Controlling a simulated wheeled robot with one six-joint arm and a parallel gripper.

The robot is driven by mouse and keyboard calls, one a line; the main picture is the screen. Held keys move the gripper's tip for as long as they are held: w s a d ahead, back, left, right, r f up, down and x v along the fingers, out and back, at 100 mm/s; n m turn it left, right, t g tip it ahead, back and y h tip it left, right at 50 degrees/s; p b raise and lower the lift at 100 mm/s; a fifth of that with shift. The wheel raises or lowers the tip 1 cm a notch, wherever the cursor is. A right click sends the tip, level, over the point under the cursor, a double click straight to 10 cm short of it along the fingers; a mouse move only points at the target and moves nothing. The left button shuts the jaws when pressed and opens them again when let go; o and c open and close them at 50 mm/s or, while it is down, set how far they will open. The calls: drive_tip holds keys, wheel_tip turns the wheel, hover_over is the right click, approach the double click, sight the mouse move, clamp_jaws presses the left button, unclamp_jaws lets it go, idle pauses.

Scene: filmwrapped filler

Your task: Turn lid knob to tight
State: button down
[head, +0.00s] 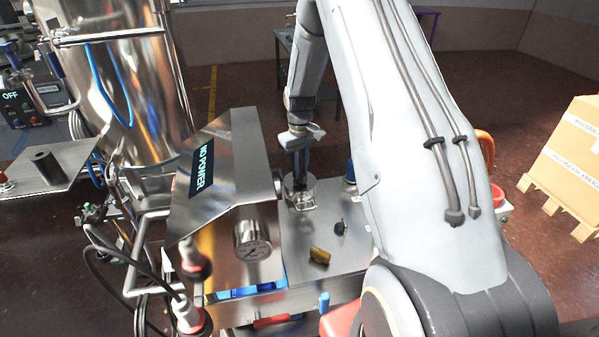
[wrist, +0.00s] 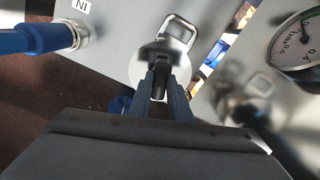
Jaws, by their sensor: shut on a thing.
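The lid (wrist: 193,75) is a round metal disc in the wrist view, with a dark knob (wrist: 158,50) on top. My gripper (wrist: 160,92) has its two fingers closed on the knob from above. In the head view the lid (head: 301,183) sits toward the back of the steel machine top, with my gripper (head: 300,178) pointing down onto it. The fingers hide much of the knob, and I cannot tell how far it is turned. A metal loop handle or latch (wrist: 181,27) shows at the lid's far edge in the wrist view.
A pressure gauge (head: 253,240), a yellow handle (head: 320,256) and a small black knob (head: 340,227) are on the steel machine top. A panel reading NO POWER (head: 201,168) rises at its left. A blue hose (wrist: 40,38) joins a fitting beside the lid.

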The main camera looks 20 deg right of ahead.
drive_tip(key=m+b, duration=0.2)
drive_tip(key=m, duration=0.4)
drive_tip(key=m+b, duration=0.1)
drive_tip(key=m, duration=0.5)
drive_tip(key=shift+m+b, duration=0.35)
drive_tip(key=shift+m, duration=0.05)
idle(0.3)
drive_tip(key=c, duration=1.6)
unclamp_jaws()
drive_tip(key=shift+c, duration=0.2)
drive_tip(key=shift+r, duration=0.1)
wheel_tip(320, 180, up, 8)
drive_tip(key=shift+f+b, duration=0.15)
drive_tip(key=shift+b, duration=0.85)
